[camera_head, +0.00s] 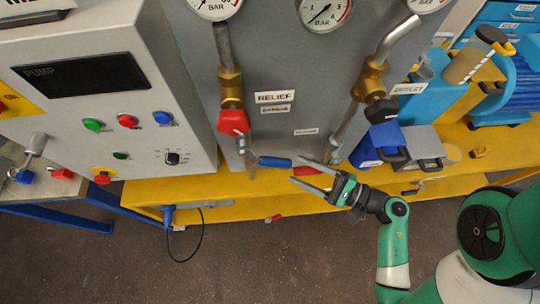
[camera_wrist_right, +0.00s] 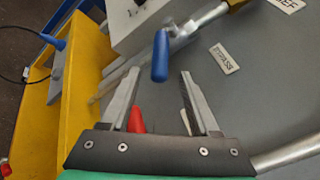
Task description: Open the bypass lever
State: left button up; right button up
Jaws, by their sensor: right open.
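A lever with a blue grip (camera_head: 274,162) sticks out to the right, low on the grey panel, below the left pipe. In the right wrist view its blue grip (camera_wrist_right: 160,56) lies ahead of the fingertips, near a label (camera_wrist_right: 224,58) that seems to read BYPASS. My right gripper (camera_head: 296,170) is open, pointing left, with its tips just right of the blue grip and apart from it. The wrist view shows the jaws (camera_wrist_right: 158,75) with nothing gripped. A red handle (camera_head: 307,171) shows behind the fingers. My left gripper is not in view.
The grey pump cabinet (camera_head: 95,90) stands left. A red-handled valve (camera_head: 232,122) is above the blue grip. A pipe (camera_head: 345,125) and a blue box (camera_head: 378,145) are to the right. The yellow bench (camera_head: 240,195) runs below; dark floor (camera_head: 230,265) lies in front.

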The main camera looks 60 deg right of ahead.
aim_at(266, 160)
jog(key=w, duration=0.9)
jog(key=shift+w+a+p, duration=0.15)
jog(key=shift+a+p, duration=0.15)
grip_shut()
dwell(1.1)
